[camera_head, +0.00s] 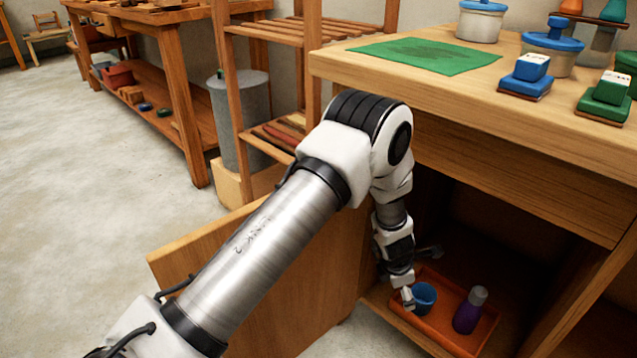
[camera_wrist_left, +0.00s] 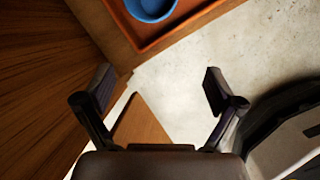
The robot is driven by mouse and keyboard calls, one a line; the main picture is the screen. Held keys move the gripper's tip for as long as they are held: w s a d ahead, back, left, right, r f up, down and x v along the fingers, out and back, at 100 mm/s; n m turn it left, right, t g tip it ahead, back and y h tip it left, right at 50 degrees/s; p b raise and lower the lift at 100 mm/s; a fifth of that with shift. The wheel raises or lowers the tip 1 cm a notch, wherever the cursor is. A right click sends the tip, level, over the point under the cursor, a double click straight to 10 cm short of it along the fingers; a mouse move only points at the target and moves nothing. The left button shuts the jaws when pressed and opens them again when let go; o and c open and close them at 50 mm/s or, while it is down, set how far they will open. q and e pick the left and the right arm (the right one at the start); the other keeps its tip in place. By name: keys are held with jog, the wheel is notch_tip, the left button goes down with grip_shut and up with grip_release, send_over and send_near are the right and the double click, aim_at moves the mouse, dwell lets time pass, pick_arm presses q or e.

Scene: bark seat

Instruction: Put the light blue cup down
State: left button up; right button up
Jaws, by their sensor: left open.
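A blue cup (camera_head: 425,297) stands upright in an orange tray (camera_head: 447,340) inside the open cabinet. The cup also shows, cut off, at the top of the left wrist view (camera_wrist_left: 152,8), with the tray's rim (camera_wrist_left: 185,36) beside it. My left gripper (camera_head: 409,302) reaches down into the cabinet close to the cup's left side. In the left wrist view the left gripper (camera_wrist_left: 152,90) is open, with nothing between its fingers, and the cup lies beyond the fingertips. My right gripper is not in view.
A purple bottle (camera_head: 469,312) stands in the tray, right of the cup. The open cabinet door (camera_head: 270,270) is beside my left arm. The table top (camera_head: 440,100) above holds a green mat (camera_head: 425,55), stamp-like blocks (camera_head: 527,75) and lidded jars (camera_head: 481,22).

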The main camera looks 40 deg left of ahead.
pick_arm(q)
jog(key=s+a+f+m+g+y, duration=0.1)
jog(key=s+a+f+m, duration=0.1)
jog(key=s+f+m, duration=0.35)
jog(key=s+a+f+m+g+y, duration=0.1)
jog(key=s+a+f+m, duration=0.15)
jog(key=s+m, duration=0.6)
jog(key=s+d+m, duration=0.2)
jog(key=s+m, duration=0.5)
jog(key=s, duration=0.3)
jog(key=s+d+m+g+h, duration=0.1)
jog(key=s+d+m, duration=0.1)
jog(key=s+m, duration=0.5)
jog(key=s, duration=0.3)
jog(key=shift+d+f, duration=0.15)
